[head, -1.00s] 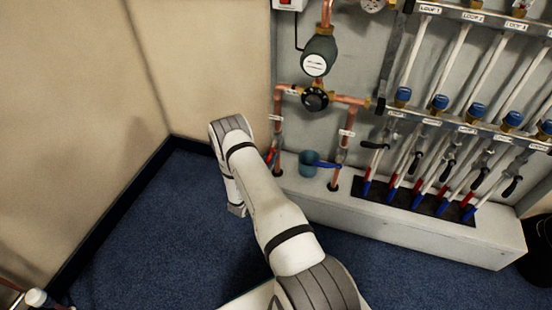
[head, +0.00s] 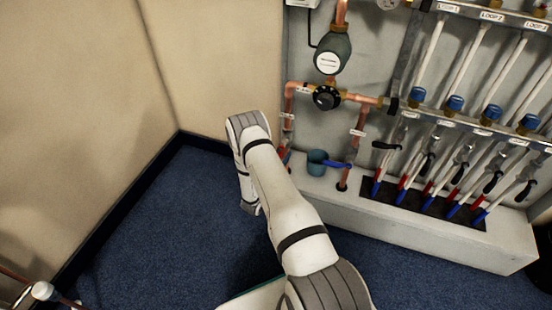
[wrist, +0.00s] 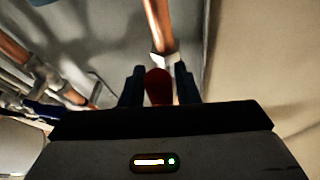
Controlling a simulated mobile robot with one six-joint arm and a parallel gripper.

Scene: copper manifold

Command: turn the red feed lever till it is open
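The red feed lever (wrist: 158,87) shows in the wrist view as a rounded red handle between the two dark fingers of my gripper (wrist: 159,90). The fingers are close against its left and right sides, so my gripper looks shut on it. A copper pipe (wrist: 157,22) with a pale fitting runs up behind the lever. In the head view a small red bit of the lever (head: 287,157) shows at the left copper pipe, just right of my arm. My arm hides the gripper and most of the lever there.
A blue lever (head: 337,165) and a teal cup-like part (head: 317,160) are right of the red lever. A black dial (head: 327,97) sits above. Several blue-capped loop pipes fill the right. The beige wall (head: 200,70) is close at left; the blue floor (head: 150,220) is clear.

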